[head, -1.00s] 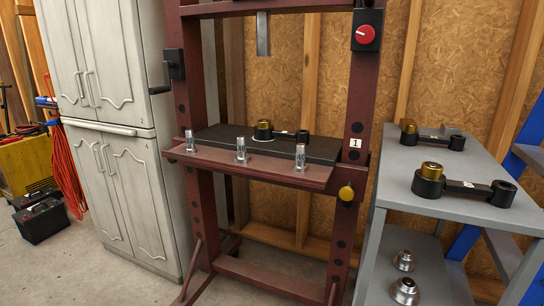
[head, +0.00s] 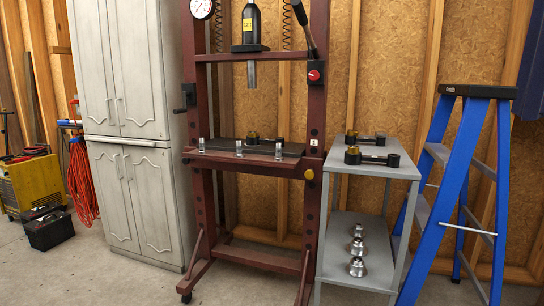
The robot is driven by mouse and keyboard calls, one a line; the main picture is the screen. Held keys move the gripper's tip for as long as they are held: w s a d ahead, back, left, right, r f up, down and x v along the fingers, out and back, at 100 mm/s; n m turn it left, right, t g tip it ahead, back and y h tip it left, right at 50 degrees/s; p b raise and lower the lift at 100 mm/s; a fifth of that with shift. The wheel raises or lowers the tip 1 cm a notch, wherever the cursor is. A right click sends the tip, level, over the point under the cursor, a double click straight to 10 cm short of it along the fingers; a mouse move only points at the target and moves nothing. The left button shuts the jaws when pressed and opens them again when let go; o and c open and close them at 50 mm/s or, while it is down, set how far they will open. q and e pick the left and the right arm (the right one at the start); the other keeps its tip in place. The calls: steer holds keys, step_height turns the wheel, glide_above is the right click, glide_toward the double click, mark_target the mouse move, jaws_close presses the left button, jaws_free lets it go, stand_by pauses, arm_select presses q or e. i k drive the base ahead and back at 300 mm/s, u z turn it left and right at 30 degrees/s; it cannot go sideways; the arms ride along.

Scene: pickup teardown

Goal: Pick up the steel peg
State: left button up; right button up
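Several steel pegs stand upright in a row along the front ledge of the red press: a left peg (head: 201,145), a middle peg (head: 239,148) and a right peg (head: 279,151). They look like short, shiny cylinders. The dark press bed (head: 225,141) lies just behind them and carries a black link arm with a brass bushing (head: 253,138). Neither of my grippers shows in the head view.
A grey two-level cart (head: 388,171) right of the press holds black link arms (head: 372,158) on top and steel parts (head: 357,267) below. A blue stepladder (head: 453,185) stands further right, a grey cabinet (head: 125,190) left. Concrete floor is open in front.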

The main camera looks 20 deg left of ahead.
mark_target(239, 154)
steer(key=z, duration=0.4)
steer(key=i, duration=1.6)
steer(key=u, duration=0.75)
